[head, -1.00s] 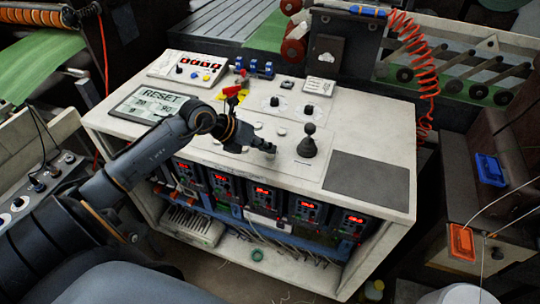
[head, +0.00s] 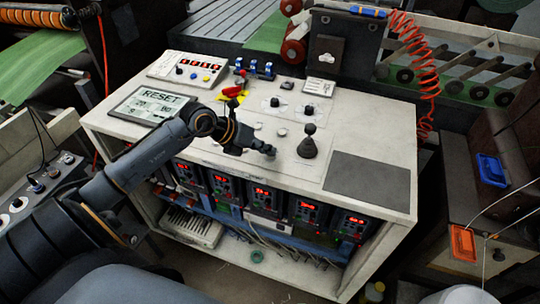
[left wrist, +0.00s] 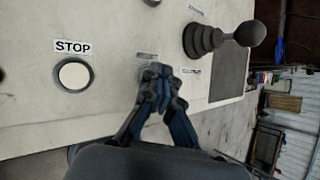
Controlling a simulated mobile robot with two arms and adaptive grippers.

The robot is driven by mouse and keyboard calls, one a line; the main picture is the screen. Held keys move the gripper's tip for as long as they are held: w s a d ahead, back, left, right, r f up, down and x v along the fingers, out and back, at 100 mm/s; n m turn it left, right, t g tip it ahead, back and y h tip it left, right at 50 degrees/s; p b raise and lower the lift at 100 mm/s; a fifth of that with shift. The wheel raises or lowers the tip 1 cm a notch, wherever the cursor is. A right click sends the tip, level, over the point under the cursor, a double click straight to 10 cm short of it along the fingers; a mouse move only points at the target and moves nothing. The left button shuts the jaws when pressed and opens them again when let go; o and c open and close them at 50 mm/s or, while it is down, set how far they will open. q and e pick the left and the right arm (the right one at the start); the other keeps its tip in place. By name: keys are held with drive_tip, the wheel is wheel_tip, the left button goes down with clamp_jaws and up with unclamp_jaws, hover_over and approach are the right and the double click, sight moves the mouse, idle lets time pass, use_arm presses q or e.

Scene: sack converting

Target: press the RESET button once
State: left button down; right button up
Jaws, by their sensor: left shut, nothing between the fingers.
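A small label above that fitting is too blurred to read. I cannot tell whether the fingertips touch it. A white round button (left wrist: 75,75) labelled STOP lies to their left. No button label reading RESET is legible. My right gripper is not in view.
A black joystick (head: 308,146) stands right of the left gripper; it also shows in the left wrist view (left wrist: 225,37). A dark mat (head: 368,182) lies at the right.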

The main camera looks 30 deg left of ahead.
sight(267, 157)
use_arm(q)
drive_tip(key=shift+f, duration=0.2)
drive_tip(key=shift+r, duration=0.1)
drive_tip(key=shift+r+p, duration=0.55)
drive_tip(key=shift+r, duration=0.25)
drive_tip(key=shift+r+p, duration=1.8)
drive_tip(key=shift+r, duration=0.75)
